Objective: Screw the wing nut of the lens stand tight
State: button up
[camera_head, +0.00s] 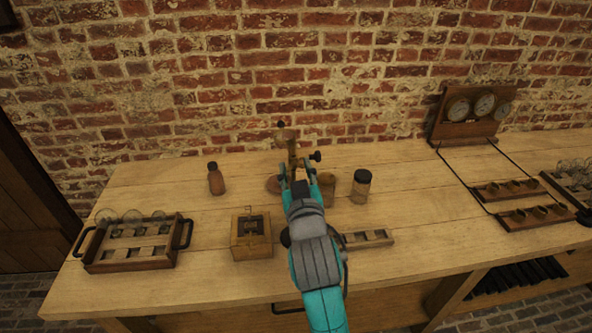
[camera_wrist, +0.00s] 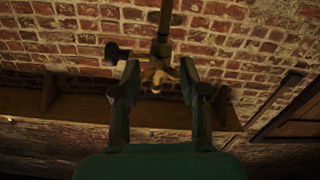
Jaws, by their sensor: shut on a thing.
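The lens stand (camera_head: 291,148) is a brass post with a dark knob (camera_head: 316,156) at its side, standing toward the back of the bench. My gripper (camera_head: 296,173) reaches it from the front and hides its lower part. In the wrist view the brass post (camera_wrist: 163,25) comes down from the top, with the dark knob (camera_wrist: 114,53) to the left. The exact finger contact is too dark to make out.
A brown bottle (camera_head: 216,180) stands left of the stand, and a dark-lidded jar (camera_head: 361,187) right. A wooden box (camera_head: 251,238), a handled tray (camera_head: 130,262) and a slotted block (camera_head: 368,239) lie nearer the front. A gauge panel (camera_head: 470,118) stands at the right.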

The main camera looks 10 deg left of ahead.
jog(key=shift+m, duration=1.4)
jog(key=o, duration=1.2)
jog(key=shift+c, duration=0.2)
jog(key=v, duration=1.2)
